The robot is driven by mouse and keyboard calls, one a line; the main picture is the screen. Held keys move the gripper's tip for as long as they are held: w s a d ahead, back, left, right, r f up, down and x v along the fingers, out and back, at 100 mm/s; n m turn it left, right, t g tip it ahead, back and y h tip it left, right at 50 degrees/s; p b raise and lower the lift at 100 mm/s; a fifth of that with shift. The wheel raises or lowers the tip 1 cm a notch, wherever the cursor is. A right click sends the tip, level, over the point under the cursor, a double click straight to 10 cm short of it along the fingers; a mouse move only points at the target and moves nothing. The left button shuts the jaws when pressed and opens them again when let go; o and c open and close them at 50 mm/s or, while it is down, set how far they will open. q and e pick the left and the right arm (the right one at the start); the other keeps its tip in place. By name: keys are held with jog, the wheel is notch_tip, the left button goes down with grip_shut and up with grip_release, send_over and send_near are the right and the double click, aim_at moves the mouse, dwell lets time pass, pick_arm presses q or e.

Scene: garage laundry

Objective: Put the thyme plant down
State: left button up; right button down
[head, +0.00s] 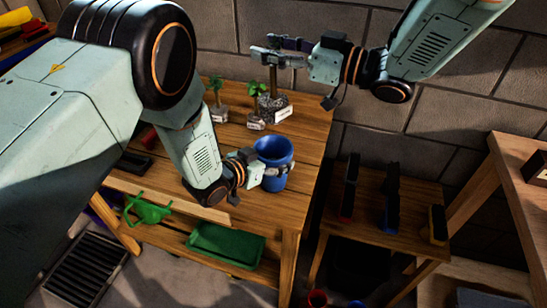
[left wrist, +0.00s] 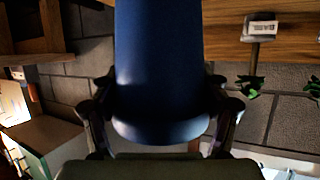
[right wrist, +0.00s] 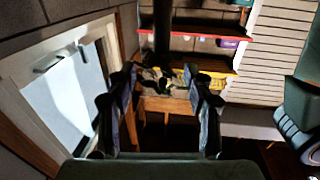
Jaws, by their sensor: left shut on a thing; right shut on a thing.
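My right gripper (head: 279,55) is shut around the upper part of a brown-stemmed plant at the back of the wooden table, probably the thyme plant (head: 273,84). Its dark, speckled base with a white label is below; I cannot tell whether it touches the table. Its top is hidden by the fingers. In the right wrist view a dark stem (right wrist: 162,28) runs down between the fingers. My left gripper (head: 266,171) is shut on a blue pot (head: 273,152) at the table's right edge. The pot fills the middle of the left wrist view (left wrist: 160,70).
Two small green plants (head: 216,96) (head: 256,104) with labelled bases stand left of the held plant. The wooden table (head: 312,135) has free room right of them. A green tray (head: 225,243) and green watering can (head: 148,209) lie on the lower shelf. A block wall is behind.

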aim_at(276, 75)
pick_arm(q)
jog(key=shift+d, duration=0.1)
pick_arm(e)
notch_tip(276, 75, down, 4)
jog(key=m+t+h, duration=0.1)
jog(key=m+t, duration=0.1)
jog(key=shift+a+r+t, duration=0.1)
jog(key=shift+r+t, duration=0.05)
jog(key=shift+t, duration=0.25)
jog(key=shift+f+m+t+h, duration=0.3)
jog(key=shift+f+t+h, duration=0.2)
jog(key=shift+f+h, duration=0.2)
jog(key=f, duration=0.5)
jog(key=shift+d+f, duration=0.25)
jog(key=shift+f, duration=2.25)
jog(key=shift+a+f, duration=0.1)
jog(key=c, duration=0.6)
grip_release()
jog(key=shift+o, duration=0.2)
